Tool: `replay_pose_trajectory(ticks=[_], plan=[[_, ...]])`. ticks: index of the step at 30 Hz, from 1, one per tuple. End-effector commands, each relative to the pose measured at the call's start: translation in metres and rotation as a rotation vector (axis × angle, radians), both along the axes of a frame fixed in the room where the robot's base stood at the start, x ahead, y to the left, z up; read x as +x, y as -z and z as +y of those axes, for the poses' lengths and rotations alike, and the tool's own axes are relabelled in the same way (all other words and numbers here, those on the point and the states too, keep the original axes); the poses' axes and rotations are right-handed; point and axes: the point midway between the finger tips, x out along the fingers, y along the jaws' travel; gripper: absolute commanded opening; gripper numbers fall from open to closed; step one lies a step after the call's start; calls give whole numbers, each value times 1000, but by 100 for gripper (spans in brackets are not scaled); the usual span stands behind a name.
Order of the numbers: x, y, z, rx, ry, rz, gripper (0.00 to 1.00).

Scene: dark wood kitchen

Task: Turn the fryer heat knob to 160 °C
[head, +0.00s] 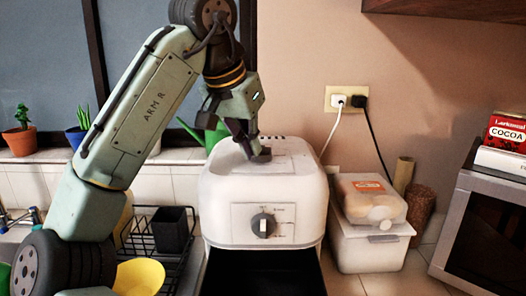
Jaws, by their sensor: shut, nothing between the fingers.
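The fryer (225,195) is a white rounded appliance on the counter, with a dark opening below its front panel. Its heat knob (263,225) is a dark round dial with a light pointer bar, which looks roughly upright. The marks around the knob are too small to read. My gripper (262,155) is shut and empty. It is at the fryer's top, above and behind the knob and apart from it. I cannot tell whether the fingertips touch the lid.
A microwave (490,225) is at the far right. A dish rack (165,240) and a yellow bowl (139,277) are at the left. Cords run from the wall outlet (345,100).

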Motion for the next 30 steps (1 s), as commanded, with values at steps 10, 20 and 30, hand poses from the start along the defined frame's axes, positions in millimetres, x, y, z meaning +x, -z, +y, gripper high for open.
replay_pose_trajectory(ticks=[10, 20, 30], plan=[[3, 0, 3, -1, -2, -1, 0], [3, 0, 3, -1, -1, -1, 0], [-2, -3, 8, 0, -2, -2, 0]])
